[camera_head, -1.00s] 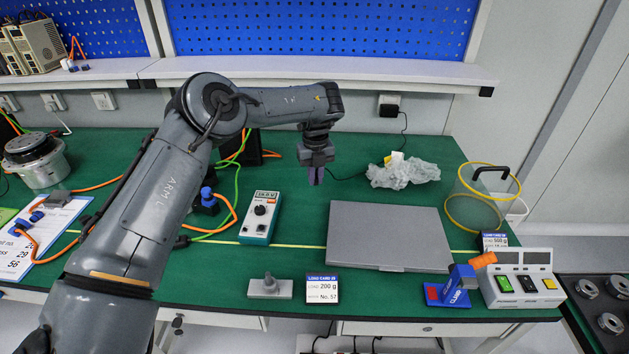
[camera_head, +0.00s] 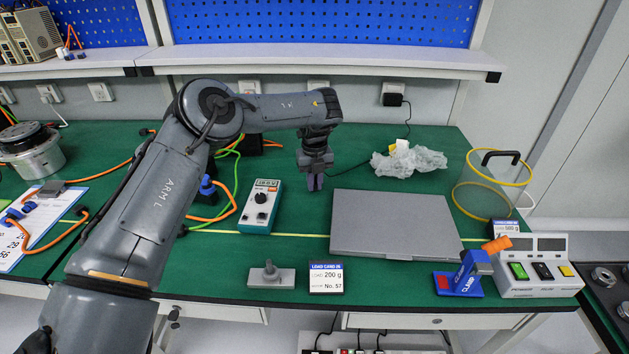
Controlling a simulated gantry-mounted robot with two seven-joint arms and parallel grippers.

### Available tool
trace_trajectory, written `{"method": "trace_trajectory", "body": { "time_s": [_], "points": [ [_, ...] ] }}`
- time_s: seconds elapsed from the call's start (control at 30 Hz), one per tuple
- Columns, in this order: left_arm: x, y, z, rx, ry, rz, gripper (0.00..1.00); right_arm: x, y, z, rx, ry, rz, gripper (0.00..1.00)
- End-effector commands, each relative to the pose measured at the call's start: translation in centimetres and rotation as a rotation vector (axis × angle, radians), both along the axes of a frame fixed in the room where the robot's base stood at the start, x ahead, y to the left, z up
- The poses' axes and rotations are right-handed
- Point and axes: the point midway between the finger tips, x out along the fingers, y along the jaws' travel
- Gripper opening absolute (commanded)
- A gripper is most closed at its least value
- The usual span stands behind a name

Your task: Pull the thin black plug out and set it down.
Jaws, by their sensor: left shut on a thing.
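My left gripper (camera_head: 314,181) points straight down over the green bench, behind and left of the closed grey laptop. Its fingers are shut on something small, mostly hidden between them. A thin black cable (camera_head: 350,168) runs from beside the fingers toward the plastic bag, so the held thing appears to be the thin black plug; its body cannot be made out. A black adapter (camera_head: 394,99) sits in the wall socket, its cable hanging to the bench. My right gripper is out of view.
The grey laptop (camera_head: 390,220), a crumpled clear bag (camera_head: 408,163) and a clear yellow-rimmed bin (camera_head: 488,190) lie to the right. A white-and-teal meter (camera_head: 262,206) stands left of the gripper. Load card (camera_head: 326,279) and blue clamp (camera_head: 463,275) line the front edge. Bare green bench lies between meter and laptop.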

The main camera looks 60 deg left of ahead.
Motion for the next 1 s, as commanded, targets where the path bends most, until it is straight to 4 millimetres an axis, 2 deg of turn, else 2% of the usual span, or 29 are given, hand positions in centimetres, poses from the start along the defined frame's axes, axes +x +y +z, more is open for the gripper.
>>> {"method": "trace_trajectory", "body": {
  "time_s": [0.17, 0.2, 0.37, 0.4, 0.77, 1.0],
  "points": [
    [0.0, 0.0, 0.0, 0.0, 0.0, 0.0, 0.0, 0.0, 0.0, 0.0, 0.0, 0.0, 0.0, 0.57],
    [0.0, 0.0, 0.0, 0.0, 0.0, 0.0, 0.18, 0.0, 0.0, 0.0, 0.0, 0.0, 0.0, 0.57],
    [0.0, 0.0, 0.0, 0.0, 0.0, 0.001, 0.42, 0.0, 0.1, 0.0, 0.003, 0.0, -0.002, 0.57],
    [0.0, 0.0, 0.0, 0.0, 0.0, 0.0, 0.44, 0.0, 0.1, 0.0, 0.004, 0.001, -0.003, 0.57],
    [0.0, 0.0, 0.6, 0.001, -0.001, 0.0, 0.44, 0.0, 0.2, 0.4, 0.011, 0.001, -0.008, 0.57],
    [0.1, 0.0, 4.0, 0.001, -0.003, -0.001, 0.44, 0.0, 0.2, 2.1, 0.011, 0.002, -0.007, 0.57]
  ]
}}
